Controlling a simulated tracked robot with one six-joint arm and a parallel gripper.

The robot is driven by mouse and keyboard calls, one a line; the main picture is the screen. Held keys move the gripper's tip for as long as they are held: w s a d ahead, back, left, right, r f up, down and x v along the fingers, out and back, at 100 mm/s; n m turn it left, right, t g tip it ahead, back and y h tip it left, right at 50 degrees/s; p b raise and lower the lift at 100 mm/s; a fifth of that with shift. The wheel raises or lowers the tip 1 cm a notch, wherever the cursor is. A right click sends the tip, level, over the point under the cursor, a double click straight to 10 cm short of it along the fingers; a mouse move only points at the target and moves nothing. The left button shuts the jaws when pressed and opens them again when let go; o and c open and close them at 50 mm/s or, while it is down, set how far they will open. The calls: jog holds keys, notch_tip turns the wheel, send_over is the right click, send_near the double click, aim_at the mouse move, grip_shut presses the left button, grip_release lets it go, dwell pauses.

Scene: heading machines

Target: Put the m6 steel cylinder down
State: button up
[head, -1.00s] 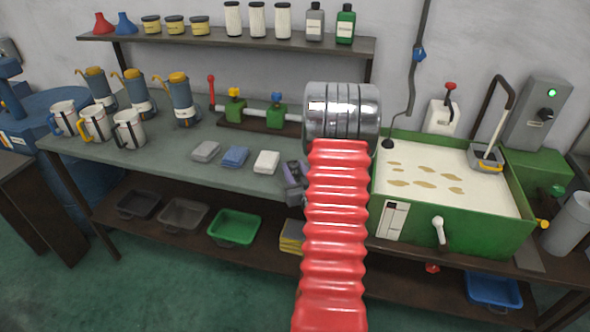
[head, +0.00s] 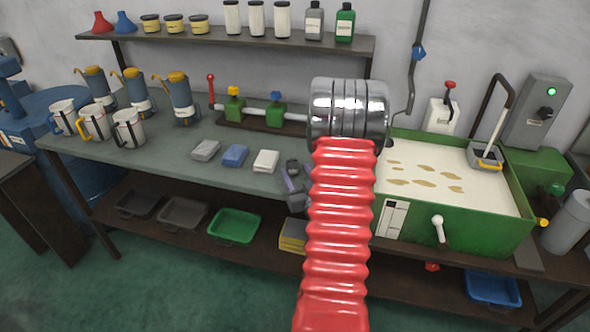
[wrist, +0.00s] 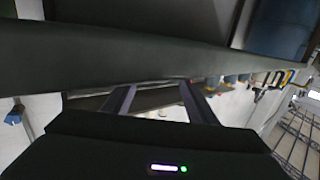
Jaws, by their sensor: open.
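I cannot make out an m6 steel cylinder in either view. My gripper shows in the wrist view (wrist: 158,90) as two dark fingers standing apart, with no held thing visible between them. In the head view my red sleeved arm and its shiny metal joint reach over the bench front and hide most of the gripper. Only grey-purple parts show left of the arm, by the front edge of the workbench (head: 190,168).
Grey, blue (head: 235,156) and white blocks lie left of my arm. Jugs (head: 128,128) stand farther left. A green tank (head: 475,236) of pale liquid stands right. Bins, including a green one (head: 234,226), sit on the lower shelf. A dark surface fills the upper wrist view.

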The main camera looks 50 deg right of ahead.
jog(key=v, duration=0.9)
dwell(0.5)
jog(key=w+a+r+n+g+y, duration=0.2)
jog(key=w+a+r+n+y, duration=0.15)
jog(key=w+a, duration=0.35)
jog(key=w+a+r+g, duration=0.25)
jog(key=a+r, duration=0.35)
jog(key=a, duration=0.4)
jog(key=s+a+r+n+g+y, duration=0.1)
jog(key=s+a+r+y, duration=0.1)
jog(key=s+a, duration=0.3)
jog(key=s+a+r+n+g+y, duration=0.1)
jog(key=s+a, duration=0.4)
jog(key=a, duration=0.6)
jog(key=s+a+r+n+g+y, duration=0.1)
jog(key=s+a+r+g+y, duration=0.1)
jog(key=s+a, duration=0.3)
jog(key=a+r+y, duration=0.1)
jog(key=a, duration=0.2)
jog(key=shift+a+r, duration=0.2)
jog(key=shift+r, duration=0.15)
jog(key=shift+o, duration=0.2)
jog(key=shift+s+g, duration=0.1)
jog(key=shift+g, duration=0.15)
